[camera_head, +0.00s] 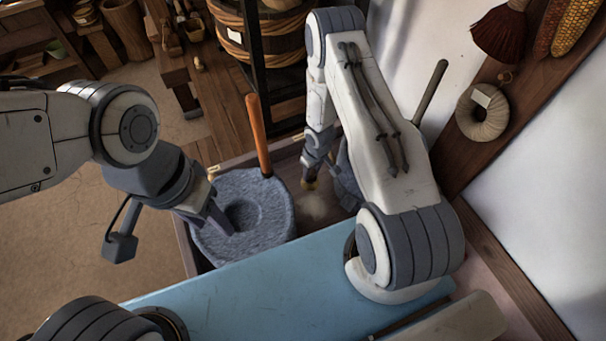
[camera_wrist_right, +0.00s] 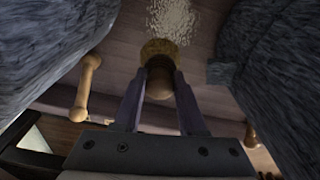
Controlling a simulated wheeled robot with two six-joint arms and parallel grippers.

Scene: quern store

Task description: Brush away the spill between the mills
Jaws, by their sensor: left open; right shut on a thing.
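Two grey stone mills stand in a wooden tray (camera_head: 183,247). The left mill (camera_head: 270,222) has a round hollow and an upright orange-brown handle (camera_head: 258,135). The right mill (camera_head: 346,182) is mostly hidden behind my right arm; its dark handle (camera_head: 430,95) leans right. A pale grainy spill (camera_head: 318,207) lies between them, clear in the right wrist view (camera_wrist_right: 172,18). My right gripper (camera_head: 312,178) is shut on a small brush (camera_wrist_right: 160,50), its bristles close beside the spill's edge. My left gripper (camera_head: 222,222) is open, its fingers over the left mill's rim; contact is unclear.
In the right wrist view, the left mill (camera_wrist_right: 45,45) and right mill (camera_wrist_right: 280,70) leave a narrow gap around my gripper. A blue surface (camera_head: 270,285) is in front; a broom head (camera_head: 500,35) hangs on the right wall.

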